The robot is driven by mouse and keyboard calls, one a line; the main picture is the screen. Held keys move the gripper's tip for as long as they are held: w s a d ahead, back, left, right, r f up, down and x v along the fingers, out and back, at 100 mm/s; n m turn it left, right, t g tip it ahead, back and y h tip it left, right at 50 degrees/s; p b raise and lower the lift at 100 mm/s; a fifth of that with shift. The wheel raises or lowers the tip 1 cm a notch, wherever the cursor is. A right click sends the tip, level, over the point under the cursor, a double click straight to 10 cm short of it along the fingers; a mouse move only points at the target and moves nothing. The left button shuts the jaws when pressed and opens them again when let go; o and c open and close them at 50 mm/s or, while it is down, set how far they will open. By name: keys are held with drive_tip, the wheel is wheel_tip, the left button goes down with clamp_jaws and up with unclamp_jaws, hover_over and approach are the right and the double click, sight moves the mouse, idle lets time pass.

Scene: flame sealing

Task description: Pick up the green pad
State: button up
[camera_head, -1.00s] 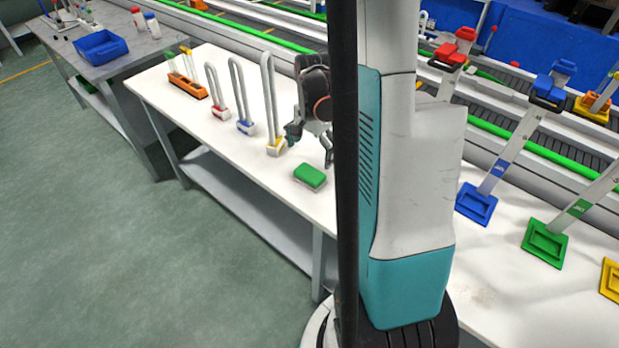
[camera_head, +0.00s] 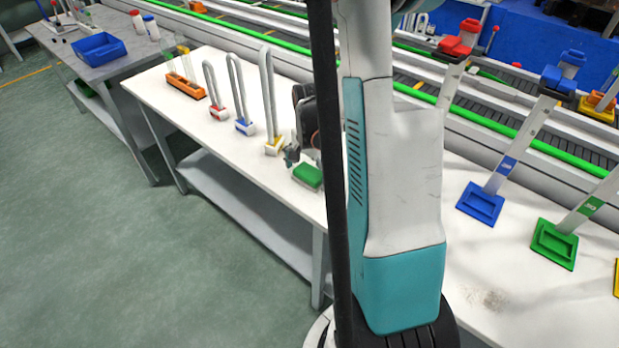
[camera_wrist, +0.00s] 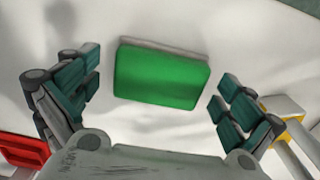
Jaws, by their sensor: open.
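The green pad (camera_head: 307,176) lies on the white table near its front edge. In the wrist view the green pad (camera_wrist: 162,76) shows as a green block with a grey-white layer along its far edge. My gripper (camera_wrist: 155,100) is open, with one finger on each side of the pad in that view and clear gaps to both. In the head view my gripper (camera_head: 291,157) is close beside and above the pad, partly hidden by my own arm. The exact height of the fingers over the table cannot be told.
White looped locks with yellow (camera_head: 273,146), blue (camera_head: 244,127) and red (camera_head: 217,114) bases stand left of the pad. An orange rack (camera_head: 186,87) with tubes is farther left. Blue (camera_head: 480,204) and green (camera_head: 554,245) stands are at the right. The table's front edge is close.

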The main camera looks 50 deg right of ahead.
sight(309, 172)
drive_tip(key=c, duration=1.3)
drive_tip(key=shift+r, duration=0.15)
wheel_tip(309, 172, up, 20)
drive_tip(key=p, duration=0.7)
